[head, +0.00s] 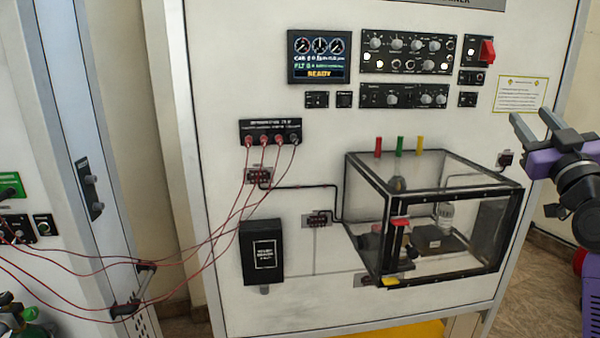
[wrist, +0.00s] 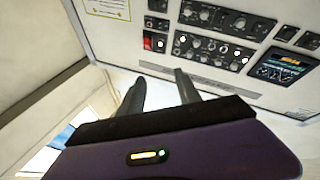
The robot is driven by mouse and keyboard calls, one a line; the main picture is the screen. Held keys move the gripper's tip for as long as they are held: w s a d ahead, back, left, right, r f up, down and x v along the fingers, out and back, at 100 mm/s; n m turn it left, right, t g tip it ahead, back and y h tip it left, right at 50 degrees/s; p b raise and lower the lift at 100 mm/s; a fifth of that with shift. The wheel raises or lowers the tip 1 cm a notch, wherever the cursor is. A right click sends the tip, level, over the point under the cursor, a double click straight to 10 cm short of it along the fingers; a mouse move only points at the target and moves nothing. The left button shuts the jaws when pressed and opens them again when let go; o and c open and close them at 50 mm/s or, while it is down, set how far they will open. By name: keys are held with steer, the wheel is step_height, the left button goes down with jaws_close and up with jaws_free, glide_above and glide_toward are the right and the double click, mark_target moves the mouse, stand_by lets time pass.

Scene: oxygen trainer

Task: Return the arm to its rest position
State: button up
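My gripper (head: 534,127) is at the right side of the head view, in front of the panel's right edge beside the yellow-bordered notice. Its two grey fingers point up and to the left and stand apart with nothing between them. In the wrist view my gripper (wrist: 162,88) also shows its two fingers apart and empty, with the panel beyond them. My purple and dark arm comes in from the right edge of the head view. The rest of the arm is out of view.
The trainer panel (head: 230,80) carries a lit display (head: 318,57) reading READY, knob rows and a red switch cover (head: 487,51). A clear box (head: 450,175) juts out below my gripper's left. Red cables (head: 215,237) hang at the left. Floor shows at right.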

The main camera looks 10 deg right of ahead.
steer(key=s+a+f+m+b, duration=0.15)
steer(key=s+a+f, duration=0.4)
steer(key=f, duration=0.55)
steer(key=s+a+f+m+g+h+b, duration=0.1)
steer(key=s+a+f+m, duration=0.1)
steer(key=s+a+f, duration=0.6)
steer(key=s+a+f+m+b, duration=0.1)
steer(key=s+a+f+m, duration=0.15)
steer(key=f, duration=1.05)
steer(key=s+a+f+n+g+y+b, duration=0.1)
steer(key=s+a+f, duration=0.4)
steer(key=s, duration=0.6)
steer(key=s+a+f+n+g+y+b, duration=0.2)
steer(key=s+a+f+g+y, duration=0.1)
steer(key=s+f, duration=0.4)
steer(key=s+a+f+n+g+y+b, duration=0.1)
steer(key=s+a+f, duration=0.5)
steer(key=s, duration=0.8)
steer(key=shift+s+a+f+n+g+y+b, duration=0.4)
steer(key=shift+n+g+y, duration=0.2)
steer(key=shift+g+y, duration=0.2)
steer(key=shift+w, duration=0.1)
